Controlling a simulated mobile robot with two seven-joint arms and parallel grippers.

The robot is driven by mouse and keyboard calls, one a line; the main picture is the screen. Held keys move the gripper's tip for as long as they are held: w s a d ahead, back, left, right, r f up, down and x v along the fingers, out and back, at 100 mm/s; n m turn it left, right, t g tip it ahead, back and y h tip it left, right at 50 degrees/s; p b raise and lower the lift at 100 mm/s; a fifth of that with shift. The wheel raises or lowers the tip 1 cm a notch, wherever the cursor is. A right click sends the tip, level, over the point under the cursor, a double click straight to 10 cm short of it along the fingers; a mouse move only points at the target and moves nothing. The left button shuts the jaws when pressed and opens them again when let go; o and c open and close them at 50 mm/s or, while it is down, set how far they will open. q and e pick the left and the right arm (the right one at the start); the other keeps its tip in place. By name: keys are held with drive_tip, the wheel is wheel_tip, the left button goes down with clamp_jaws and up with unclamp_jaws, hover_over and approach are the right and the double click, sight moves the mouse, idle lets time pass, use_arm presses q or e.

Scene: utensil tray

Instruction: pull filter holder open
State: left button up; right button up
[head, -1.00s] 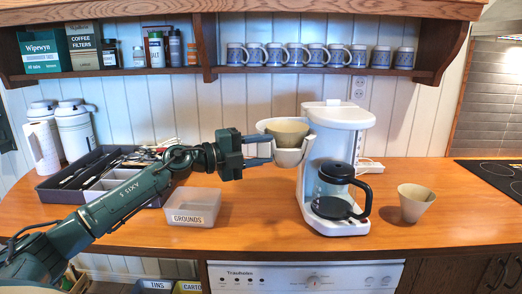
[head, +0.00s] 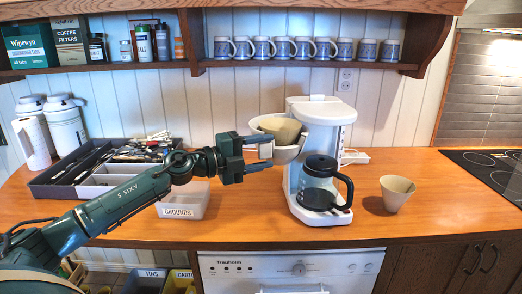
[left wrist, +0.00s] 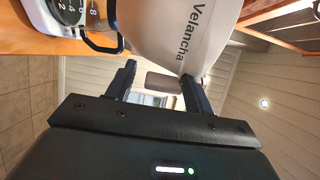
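The white coffee maker (head: 323,130) stands on the counter, with its glass carafe (head: 319,185) on the base. Its filter holder (head: 292,153) sticks out to the left of the body, with a beige cone-shaped filter (head: 281,130) sitting tilted in it. The holder's outer wall also fills the top of the left wrist view (left wrist: 185,28). My left gripper (head: 266,151) is at the holder's left side, its fingers apart. In the left wrist view a small grey block, perhaps the holder's handle, shows between the fingers; contact is unclear. My right gripper is out of view.
A clear bin labelled grounds (head: 181,211) lies below my left forearm. A beige cup (head: 397,192) stands right of the coffee maker. A dark utensil tray (head: 60,190) and white flasks (head: 67,125) are at left. Mugs line the shelf above. Counter front is clear.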

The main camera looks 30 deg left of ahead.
use_arm(q)
drive_tip(key=shift+o, duration=0.6)
drive_tip(key=shift+a+r, duration=0.1)
drive_tip(key=shift+a, duration=0.05)
drive_tip(key=shift+s+a, duration=0.2)
drive_tip(key=b+v, duration=0.4)
drive_tip(key=v, duration=0.8)
drive_tip(key=shift+s+b, duration=0.3)
drive_tip(key=shift+b, duration=0.1)
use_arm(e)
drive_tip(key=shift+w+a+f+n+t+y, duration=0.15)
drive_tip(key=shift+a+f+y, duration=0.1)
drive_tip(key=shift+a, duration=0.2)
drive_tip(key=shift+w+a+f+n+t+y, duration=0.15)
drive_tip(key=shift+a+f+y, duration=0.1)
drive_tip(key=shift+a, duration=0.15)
